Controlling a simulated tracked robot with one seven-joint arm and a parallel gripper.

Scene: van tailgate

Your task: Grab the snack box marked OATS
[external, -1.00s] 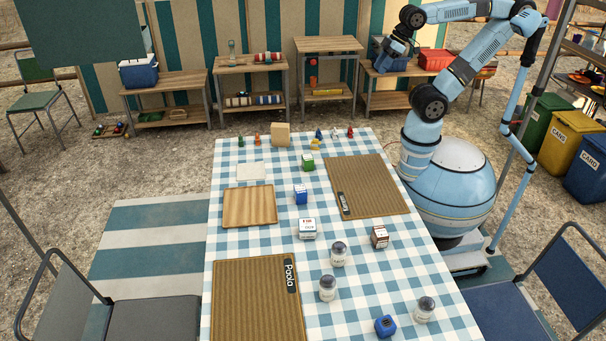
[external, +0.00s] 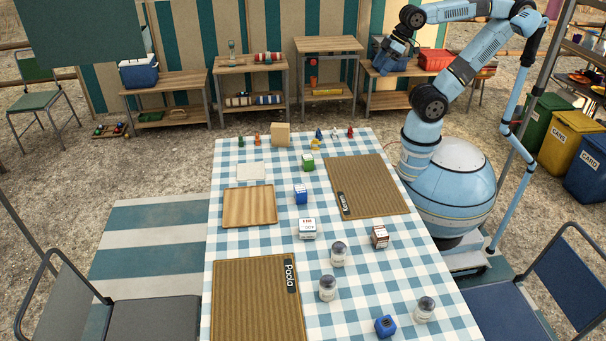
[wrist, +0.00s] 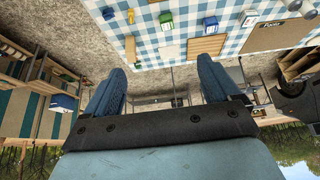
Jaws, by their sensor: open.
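Several small boxes stand on the checked table: a green one (external: 308,162), a blue one (external: 300,194), a white one with red and blue print (external: 307,230), and a brown-red one with a pale top (external: 380,238). I cannot read OATS on any of them. The green (wrist: 166,21), blue (wrist: 211,23) and white (wrist: 250,19) boxes also show at the top of the wrist view. My gripper (external: 388,54) is raised beyond the table's far right corner, far from the boxes. In the wrist view its two blue fingers (wrist: 160,66) are apart with nothing between them.
Jars (external: 338,255) and a blue cube (external: 385,326) stand toward the near right. Two brown mats (external: 365,190), (external: 255,305) and a wooden tray (external: 250,206) lie flat. Figurines (external: 335,133) and a tan block (external: 281,135) line the far edge. Chairs flank the table.

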